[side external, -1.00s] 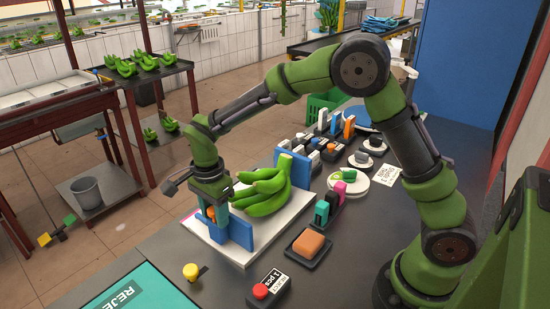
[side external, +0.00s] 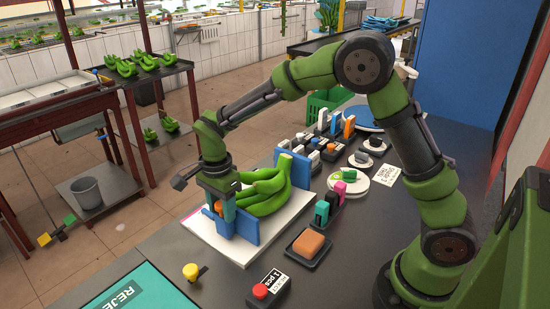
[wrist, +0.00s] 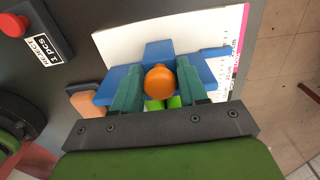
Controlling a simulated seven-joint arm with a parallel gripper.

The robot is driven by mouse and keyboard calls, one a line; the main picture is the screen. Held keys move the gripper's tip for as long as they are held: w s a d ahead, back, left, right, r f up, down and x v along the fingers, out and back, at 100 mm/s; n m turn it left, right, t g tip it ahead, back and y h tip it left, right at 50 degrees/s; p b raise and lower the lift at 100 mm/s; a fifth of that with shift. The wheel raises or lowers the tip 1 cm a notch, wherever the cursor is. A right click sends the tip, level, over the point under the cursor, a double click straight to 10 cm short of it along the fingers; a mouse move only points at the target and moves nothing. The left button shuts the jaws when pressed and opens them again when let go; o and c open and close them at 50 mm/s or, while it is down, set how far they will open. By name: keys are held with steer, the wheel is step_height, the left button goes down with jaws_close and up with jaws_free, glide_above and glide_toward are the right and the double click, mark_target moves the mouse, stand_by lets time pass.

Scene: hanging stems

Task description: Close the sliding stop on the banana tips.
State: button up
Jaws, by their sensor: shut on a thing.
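A green banana bunch (side external: 262,197) lies on a white measuring board (side external: 236,253). Its far end is by an upright blue block (side external: 299,168). The blue sliding stop (side external: 246,228) stands at the near end of the bunch, and it also shows in the wrist view (wrist: 158,52). My gripper (side external: 222,210) is shut on the stop's orange knob (wrist: 159,80), with one teal finger on each side. Green banana tips (wrist: 164,103) show just below the knob in the wrist view. I cannot tell whether the stop touches them.
A red button box (side external: 268,289) and an orange block in a tray (side external: 308,243) sit close to the board. A yellow knob (side external: 190,271) and a teal reject screen (side external: 150,292) are in front. Small coloured parts stand behind and to the right.

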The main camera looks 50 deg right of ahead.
steer(key=shift+d, duration=1.4)
steer(key=o, duration=0.8)
steer(key=shift+r, duration=0.1)
steer(key=shift+a+r, duration=0.1)
steer(key=shift+r, duration=3.85)
